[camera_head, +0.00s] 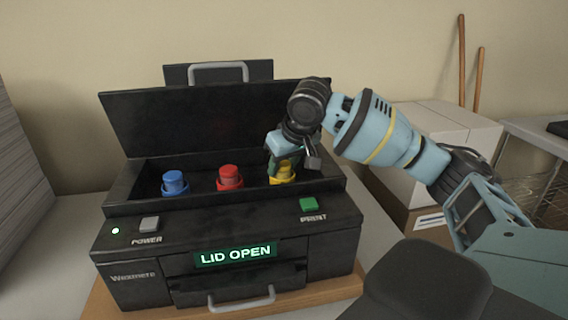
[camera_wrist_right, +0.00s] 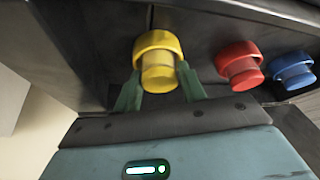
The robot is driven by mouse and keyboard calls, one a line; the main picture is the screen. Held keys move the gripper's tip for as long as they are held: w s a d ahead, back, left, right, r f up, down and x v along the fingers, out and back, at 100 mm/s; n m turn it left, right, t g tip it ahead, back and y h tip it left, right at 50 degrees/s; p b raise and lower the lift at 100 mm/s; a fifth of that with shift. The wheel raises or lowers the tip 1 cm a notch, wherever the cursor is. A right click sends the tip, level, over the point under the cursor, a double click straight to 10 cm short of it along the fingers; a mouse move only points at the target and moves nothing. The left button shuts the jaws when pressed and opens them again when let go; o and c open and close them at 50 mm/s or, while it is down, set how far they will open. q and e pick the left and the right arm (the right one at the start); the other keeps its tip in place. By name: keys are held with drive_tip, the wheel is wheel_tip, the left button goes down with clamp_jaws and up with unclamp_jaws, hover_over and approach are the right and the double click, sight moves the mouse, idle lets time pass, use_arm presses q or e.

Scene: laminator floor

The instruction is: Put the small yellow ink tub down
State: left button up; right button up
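The small yellow ink tub (camera_head: 283,177) is upright at the right end of the row inside the open black printer (camera_head: 225,235). It appears level with the red and blue tubs; its base is hidden, so I cannot tell whether it is fully seated. My right gripper (camera_head: 284,164) reaches down to it from above. In the right wrist view the gripper (camera_wrist_right: 160,80) has one green finger on each side of the yellow tub (camera_wrist_right: 160,58), both against it. My left gripper is not in view.
The red tub (camera_head: 229,177) and blue tub (camera_head: 174,183) stand to the left in the same bay. The raised lid (camera_head: 215,120) is behind them. The display (camera_head: 235,254) reads LID OPEN. White boxes (camera_head: 440,130) stand at the right.

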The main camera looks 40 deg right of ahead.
drive_tip(key=shift+s+f, duration=0.1)
drive_tip(key=shift+f, duration=0.55)
drive_tip(key=shift+r, duration=0.55)
drive_tip(key=shift+o, duration=0.2)
drive_tip(key=v, duration=1.2)
drive_tip(key=shift+r, duration=0.4)
